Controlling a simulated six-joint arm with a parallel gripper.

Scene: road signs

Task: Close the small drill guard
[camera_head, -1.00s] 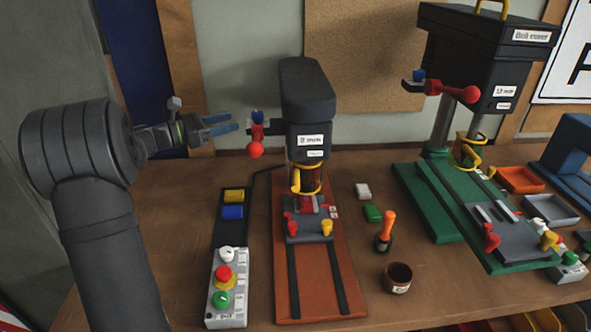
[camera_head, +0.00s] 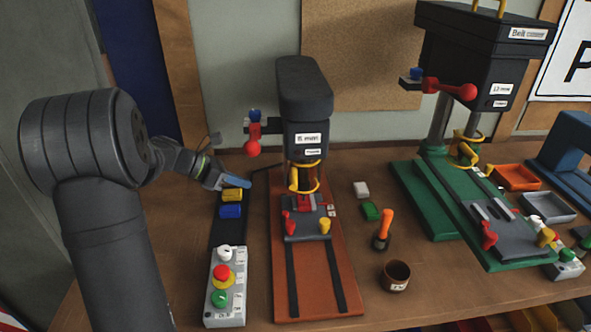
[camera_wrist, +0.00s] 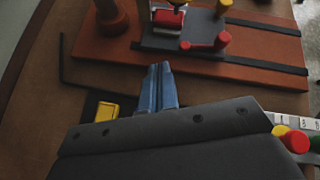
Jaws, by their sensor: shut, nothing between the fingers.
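The small drill (camera_head: 304,95) stands on an orange-brown base (camera_head: 300,285) in the middle of the head view. Its yellow ring-shaped guard (camera_head: 311,186) sits around the spindle below the drill head, above the grey vise (camera_head: 307,224). My gripper (camera_head: 232,184) is left of the drill, low over the yellow and blue blocks of the control strip. Its blue fingers are together and hold nothing. In the wrist view the shut fingers (camera_wrist: 158,85) point toward the base and the red-handled vise (camera_wrist: 185,32). The guard cannot be made out clearly in the wrist view.
A control box (camera_head: 226,287) with white, red and green knobs lies in front of my gripper. A red-balled lever (camera_head: 252,147) sticks out left of the drill. An orange-handled tool (camera_head: 384,230) and a brown cup (camera_head: 396,276) stand right. A larger green-based drill (camera_head: 480,80) is farther right.

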